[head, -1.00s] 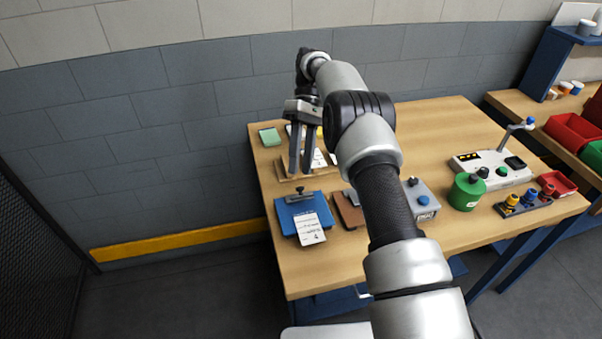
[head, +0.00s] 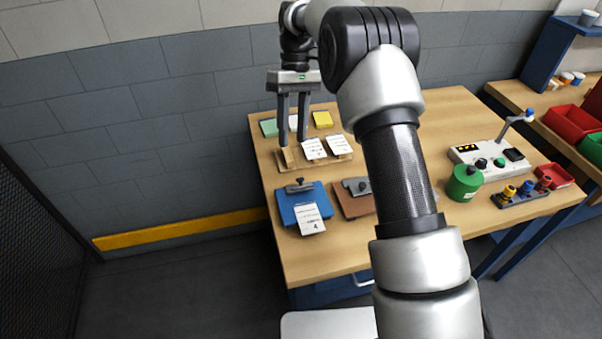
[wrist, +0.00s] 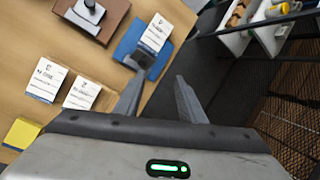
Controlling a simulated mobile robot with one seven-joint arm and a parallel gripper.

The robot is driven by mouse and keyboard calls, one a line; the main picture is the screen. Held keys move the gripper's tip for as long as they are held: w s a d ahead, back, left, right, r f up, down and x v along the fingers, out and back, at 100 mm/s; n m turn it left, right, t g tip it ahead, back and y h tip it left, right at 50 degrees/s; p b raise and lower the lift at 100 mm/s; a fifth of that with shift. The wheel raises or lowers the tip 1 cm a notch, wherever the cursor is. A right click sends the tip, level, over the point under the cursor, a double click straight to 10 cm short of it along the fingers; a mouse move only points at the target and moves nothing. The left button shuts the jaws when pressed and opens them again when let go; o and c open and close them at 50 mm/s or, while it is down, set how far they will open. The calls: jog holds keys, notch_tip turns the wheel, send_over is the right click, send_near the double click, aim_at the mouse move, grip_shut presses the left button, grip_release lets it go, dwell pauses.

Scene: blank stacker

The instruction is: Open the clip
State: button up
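A blue clipboard (head: 290,211) with a dark clip (head: 298,186) at its far edge lies at the left of the table. A white card (head: 309,217) overlaps its front edge. A brown clipboard (head: 354,205) with a grey clip (head: 356,185) lies to its right, partly hidden by my arm. My gripper (head: 292,143) points down, fingers apart and empty, beyond the blue clipboard and apart from its clip. In the wrist view the dark clip (wrist: 142,61) shows just past the left fingertip of my gripper (wrist: 158,78).
A wooden rack (head: 330,161) with white cards (head: 314,148) stands behind the clipboards, close to my fingers. Green and yellow pads (head: 322,119) lie behind it. A green canister (head: 465,184) and a white control box (head: 490,163) stand at the right.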

notch_tip(320, 180, up, 2)
jog(key=s+r+m+t+b, duration=0.1)
jog(key=s+m+t+b, duration=0.1)
jog(key=s+t, duration=0.15)
jog(key=m+t+b, duration=0.2)
jog(key=m+t, duration=0.1)
jog(key=t, duration=0.3)
send_near(301, 180)
jog(key=shift+g, duration=0.25)
jog(key=x, duration=0.4)
jog(key=w+b+x, duration=0.1)
jog(key=x, duration=0.3)
jog(key=shift+r, duration=0.15)
grip_shut()
jog(key=shift+r, duration=0.1)
